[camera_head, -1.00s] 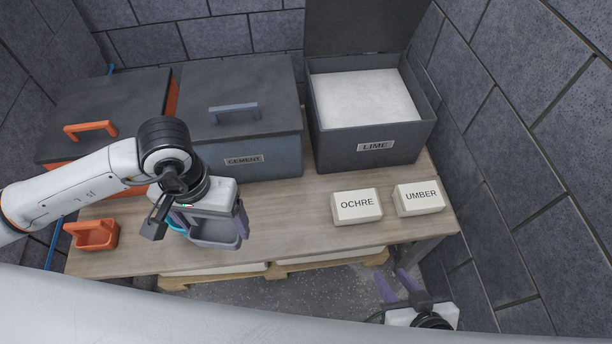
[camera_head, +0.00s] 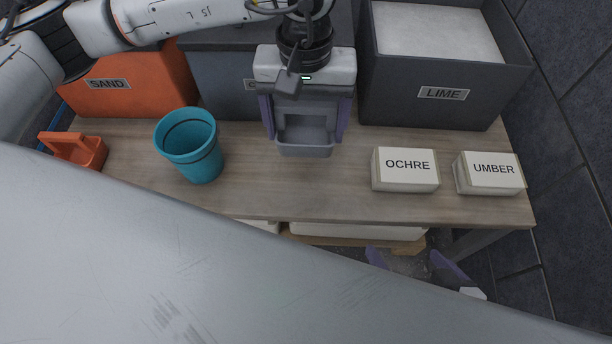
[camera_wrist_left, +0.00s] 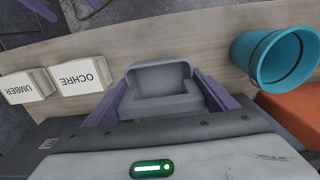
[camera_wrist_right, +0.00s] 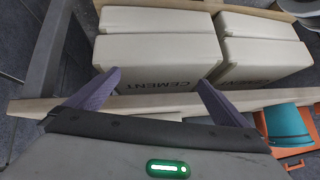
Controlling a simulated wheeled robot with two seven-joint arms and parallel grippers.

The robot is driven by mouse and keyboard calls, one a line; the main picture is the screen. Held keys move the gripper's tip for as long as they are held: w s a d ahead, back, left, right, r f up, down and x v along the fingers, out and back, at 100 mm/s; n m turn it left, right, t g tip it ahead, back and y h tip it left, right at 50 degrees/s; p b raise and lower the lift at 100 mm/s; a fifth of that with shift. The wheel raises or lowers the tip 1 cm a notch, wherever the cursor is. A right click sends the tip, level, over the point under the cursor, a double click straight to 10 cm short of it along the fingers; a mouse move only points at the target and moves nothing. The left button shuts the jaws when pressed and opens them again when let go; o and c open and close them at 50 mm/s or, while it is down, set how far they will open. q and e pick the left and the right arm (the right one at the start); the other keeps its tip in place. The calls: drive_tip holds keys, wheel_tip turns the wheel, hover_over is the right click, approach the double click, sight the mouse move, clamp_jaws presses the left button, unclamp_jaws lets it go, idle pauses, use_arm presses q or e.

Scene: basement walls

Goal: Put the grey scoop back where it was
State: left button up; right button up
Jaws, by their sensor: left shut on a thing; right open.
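The grey scoop (camera_head: 305,145) is between the fingers of my left gripper (camera_head: 306,132), which is shut on it. In the head view it is at the table's middle, in front of the grey cement box (camera_head: 222,88). The left wrist view shows the scoop (camera_wrist_left: 160,90) between the two purple fingers, its open side towards the camera. I cannot tell whether it touches the tabletop. My right gripper (camera_head: 418,262) is open and empty, low in front of the table. In the right wrist view its fingers (camera_wrist_right: 148,92) are spread before cement bags.
A teal bucket (camera_head: 203,165) stands left of the scoop, with an orange scoop (camera_head: 88,152) further left by the orange sand box (camera_head: 140,85). The open lime box (camera_head: 440,110) is at the back right. Ochre (camera_head: 405,180) and umber (camera_head: 490,182) blocks stand right. Cement bags (camera_wrist_right: 160,60) lie below.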

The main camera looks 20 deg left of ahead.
use_arm(q)
wheel_tip(320, 180, down, 10)
drive_tip(key=shift+r+b, duration=0.1)
drive_tip(key=shift+b, duration=1.05)
use_arm(e)
drive_tip(key=shift+w+a+f+n+g, duration=0.1)
drive_tip(key=shift+a+f+n+g, duration=0.3)
drive_tip(key=shift+a+f+g, duration=0.25)
drive_tip(key=shift+f+y, duration=0.1)
drive_tip(key=shift+y, duration=0.2)
use_arm(q)
drive_tip(key=shift+f+b, duration=0.25)
drive_tip(key=shift+b, duration=0.05)
drive_tip(key=o, duration=1.1)
drive_tip(key=shift+r, duration=0.1)
drive_tip(key=shift+o, duration=0.2)
use_arm(e)
drive_tip(key=shift+a, duration=0.15)
drive_tip(key=shift+r, duration=0.2)
use_arm(q)
drive_tip(key=shift+r+p, duration=0.25)
drive_tip(key=shift+p, duration=0.15)
wheel_tip(320, 180, up, 12)
drive_tip(key=p, duration=0.2)
drive_tip(key=shift+f+p, duration=0.1)
drive_tip(key=shift+p, duration=0.2)
use_arm(e)
drive_tip(key=shift+d+r+m+t, duration=0.5)
drive_tip(key=shift+d+r+t, duration=0.15)
drive_tip(key=shift+d, duration=0.25)
